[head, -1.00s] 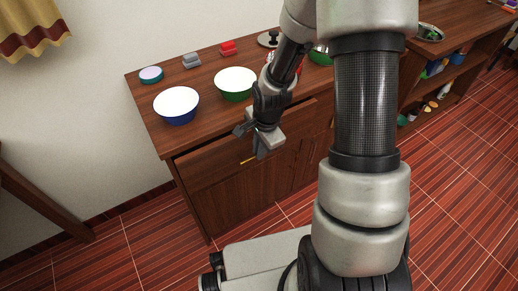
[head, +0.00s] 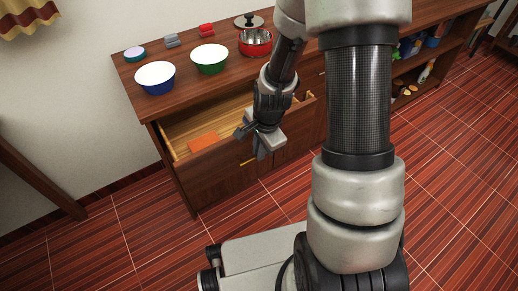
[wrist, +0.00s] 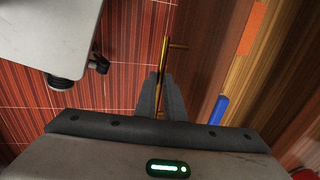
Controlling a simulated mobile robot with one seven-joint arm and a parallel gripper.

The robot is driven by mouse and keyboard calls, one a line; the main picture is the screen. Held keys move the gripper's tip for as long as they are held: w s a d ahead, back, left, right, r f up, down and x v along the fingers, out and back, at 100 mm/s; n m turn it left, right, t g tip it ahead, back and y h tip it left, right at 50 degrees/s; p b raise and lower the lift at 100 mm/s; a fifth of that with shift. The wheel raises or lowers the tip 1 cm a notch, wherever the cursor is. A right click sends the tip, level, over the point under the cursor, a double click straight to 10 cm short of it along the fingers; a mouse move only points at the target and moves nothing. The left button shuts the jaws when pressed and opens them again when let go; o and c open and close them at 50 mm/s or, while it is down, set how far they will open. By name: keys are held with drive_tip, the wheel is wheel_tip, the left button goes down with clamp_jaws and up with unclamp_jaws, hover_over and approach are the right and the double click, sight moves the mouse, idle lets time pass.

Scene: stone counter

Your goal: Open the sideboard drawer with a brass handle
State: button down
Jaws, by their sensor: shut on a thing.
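The sideboard drawer (head: 222,172) stands pulled out, its pale wooden inside showing in the head view. Its brass handle (head: 247,161) shows as a short yellow piece left of my gripper (head: 262,152). In the wrist view the brass handle (wrist: 166,47) runs between the two dark fingers of my gripper (wrist: 162,82), which are shut on it. The drawer front (wrist: 205,45) lies just right of the fingers there. My arm hides the right part of the drawer in the head view.
An orange thing (head: 204,141) and a blue thing (wrist: 216,109) lie in the drawer. On the sideboard top (head: 187,88) stand a blue bowl (head: 156,88), a green bowl (head: 210,69) and a red pot (head: 256,48). The tiled floor (head: 145,225) in front is clear.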

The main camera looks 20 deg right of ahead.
drive_tip(key=shift+s, duration=0.15)
drive_tip(key=c, duration=2.1)
unclamp_jaws()
drive_tip(key=s+r+p, duration=0.1)
drive_tip(key=r, duration=0.4)
drive_tip(key=s+r+p, duration=0.1)
drive_tip(key=r+p, duration=0.1)
drive_tip(key=r, duration=0.4)
drive_tip(key=s+d+r+p, duration=0.1)
drive_tip(key=r+p, duration=0.1)
drive_tip(key=r, duration=0.4)
drive_tip(key=shift+s, duration=0.1)
